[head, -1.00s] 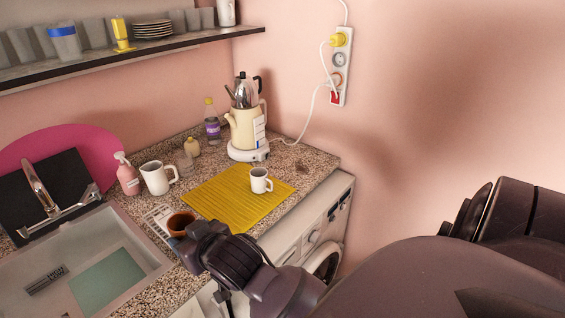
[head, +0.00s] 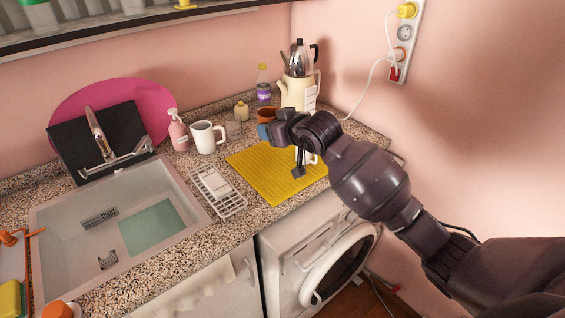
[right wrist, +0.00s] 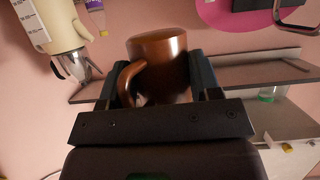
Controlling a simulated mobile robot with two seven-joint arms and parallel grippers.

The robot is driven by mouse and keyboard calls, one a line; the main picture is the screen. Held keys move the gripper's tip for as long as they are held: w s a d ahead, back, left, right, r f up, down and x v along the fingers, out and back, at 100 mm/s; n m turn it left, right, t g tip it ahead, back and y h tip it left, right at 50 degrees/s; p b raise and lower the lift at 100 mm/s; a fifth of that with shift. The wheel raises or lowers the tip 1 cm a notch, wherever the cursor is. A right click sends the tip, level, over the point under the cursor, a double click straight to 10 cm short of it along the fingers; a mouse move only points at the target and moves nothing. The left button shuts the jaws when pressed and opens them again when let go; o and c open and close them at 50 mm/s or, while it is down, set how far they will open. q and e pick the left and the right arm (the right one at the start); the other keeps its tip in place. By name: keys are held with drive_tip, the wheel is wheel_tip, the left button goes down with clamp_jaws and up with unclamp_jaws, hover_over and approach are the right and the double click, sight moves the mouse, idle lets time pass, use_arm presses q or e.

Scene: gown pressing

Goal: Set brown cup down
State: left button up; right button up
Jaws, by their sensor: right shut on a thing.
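The brown cup (head: 267,114) is in my right gripper (head: 268,125), near the back edge of the yellow mat (head: 262,178). In the right wrist view the cup (right wrist: 160,60) sits between the two dark fingers (right wrist: 158,82), its handle on the left. The gripper is shut on it. The head view does not show clearly whether the cup touches anything beneath; it looks raised. A white cup (head: 312,158) on the mat is mostly hidden behind my right gripper. My left gripper is not in view.
A cream kettle (head: 296,92) stands behind the mat. A white rack (head: 217,191) lies beside the sink (head: 60,220). The mat's front left is clear.

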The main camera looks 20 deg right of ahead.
sight(277, 181)
drive_tip(key=w+r, duration=0.1)
drive_tip(key=w+d+r, duration=0.1)
drive_tip(key=w, duration=0.1)
drive_tip(key=shift+r, duration=0.25)
wheel_tip(277, 181, down, 20)
drive_tip(key=shift+r+b, duration=0.1)
drive_tip(key=shift+b, duration=0.25)
drive_tip(key=o, duration=1)
